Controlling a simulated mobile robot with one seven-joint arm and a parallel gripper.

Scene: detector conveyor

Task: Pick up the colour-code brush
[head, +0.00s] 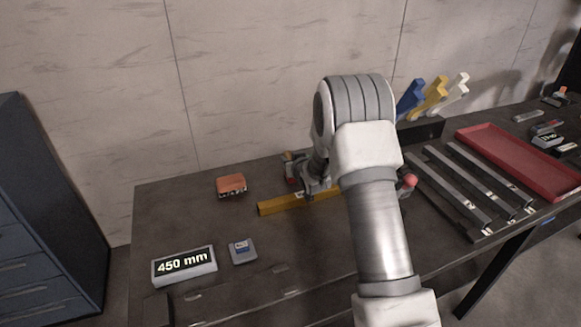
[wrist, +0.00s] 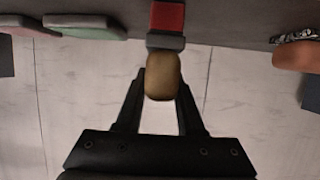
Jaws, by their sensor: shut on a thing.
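The colour-code brush (wrist: 163,78) shows in the wrist view as a tan, rounded handle end with a grey collar and a red part beyond it. My gripper (wrist: 161,88) is shut on the tan end, one finger on each side. In the head view my gripper (head: 316,186) is low over the table's back part, behind the yellow bar. A small red and grey piece (head: 290,172) shows just left of it, probably part of the brush. My arm hides much of this spot, so I cannot tell whether the brush touches the table.
A yellow bar (head: 280,205) lies close in front of my gripper. An orange block (head: 231,184) sits to its left. A 450 mm display (head: 184,265) and a small grey box (head: 243,251) stand at front left. A rail frame (head: 455,185) and red tray (head: 520,160) lie right.

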